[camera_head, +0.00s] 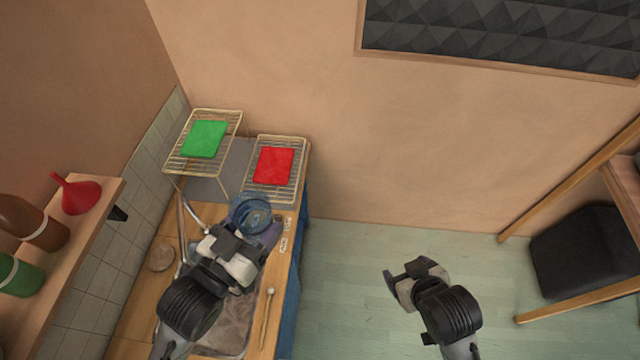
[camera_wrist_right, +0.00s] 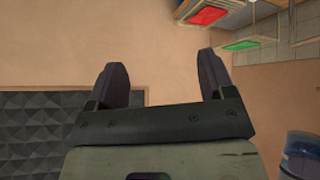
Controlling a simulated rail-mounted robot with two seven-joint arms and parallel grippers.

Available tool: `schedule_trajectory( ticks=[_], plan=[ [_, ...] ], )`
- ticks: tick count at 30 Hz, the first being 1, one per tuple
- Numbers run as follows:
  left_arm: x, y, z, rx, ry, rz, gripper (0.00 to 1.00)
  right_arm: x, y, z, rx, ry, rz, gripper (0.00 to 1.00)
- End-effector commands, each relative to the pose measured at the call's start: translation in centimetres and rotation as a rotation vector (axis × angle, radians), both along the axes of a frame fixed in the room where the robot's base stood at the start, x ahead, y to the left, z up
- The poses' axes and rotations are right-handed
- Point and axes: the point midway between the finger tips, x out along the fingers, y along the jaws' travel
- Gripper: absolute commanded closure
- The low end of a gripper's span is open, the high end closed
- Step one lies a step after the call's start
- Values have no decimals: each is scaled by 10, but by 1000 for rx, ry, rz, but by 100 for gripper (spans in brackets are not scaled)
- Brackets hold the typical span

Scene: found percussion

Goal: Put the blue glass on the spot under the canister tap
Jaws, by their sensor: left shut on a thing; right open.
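The blue glass (camera_head: 250,211) appears as a round, see-through blue shape at the fingers of my left gripper (camera_head: 251,228), over the wooden counter. My left gripper is shut on it, and its fingers and wrist partly cover it. I cannot tell its height over the counter. I cannot make out a canister tap or the spot under it. My right gripper (camera_head: 404,270) is open and empty over the green floor, away from the counter. Its two fingers (camera_wrist_right: 168,85) stand apart in the right wrist view. A blue see-through thing (camera_wrist_right: 301,150) is cut off at that view's right edge.
On the counter (camera_head: 140,312), a tall wire rack (camera_head: 172,168) bears a green cloth (camera_head: 205,139). A lower rack (camera_head: 258,193) bears a red cloth (camera_head: 274,166). A mallet (camera_head: 267,310) lies near the front edge. A left shelf (camera_head: 103,205) holds a red funnel (camera_head: 80,197) and bottles.

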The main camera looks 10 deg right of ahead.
Motion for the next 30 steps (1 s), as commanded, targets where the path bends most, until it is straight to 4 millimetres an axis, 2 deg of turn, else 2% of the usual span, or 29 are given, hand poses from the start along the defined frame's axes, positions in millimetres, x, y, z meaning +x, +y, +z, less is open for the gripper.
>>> schedule_trajectory(
  ticks=[1, 7, 11, 15, 18, 21, 24, 27, 30],
  plan=[
    [0, 0, 1, -1, -2, 0, 70, 19, 0, 18, -10, -55, 9, 20],
    [0, 0, 1, -1, -2, 0, 70, 82, -1, 78, -76, -214, 23, 1],
    [0, 0, 1, -1, -2, 0, 70, 123, -11, 120, -160, -325, -8, 1],
    [0, 0, 1, -1, -2, 0, 70, 170, -21, 183, -278, -547, -47, 1],
    [0, 0, 1, -1, -2, 0, 70, 198, -24, 231, -396, -744, -46, 1],
    [0, 0, 1, -1, -2, 0, 70, 216, -21, 271, -533, -925, -18, 1],
    [0, 0, 1, -1, -2, 0, 70, 226, -14, 301, -677, -1083, 29, 1],
    [0, 0, 1, -1, -2, 0, 70, 230, -1, 321, -827, -1221, 95, 1],
    [0, 0, 1, -1, -2, 0, 70, 232, 16, 330, -979, -1342, 179, 1]
  ],
)
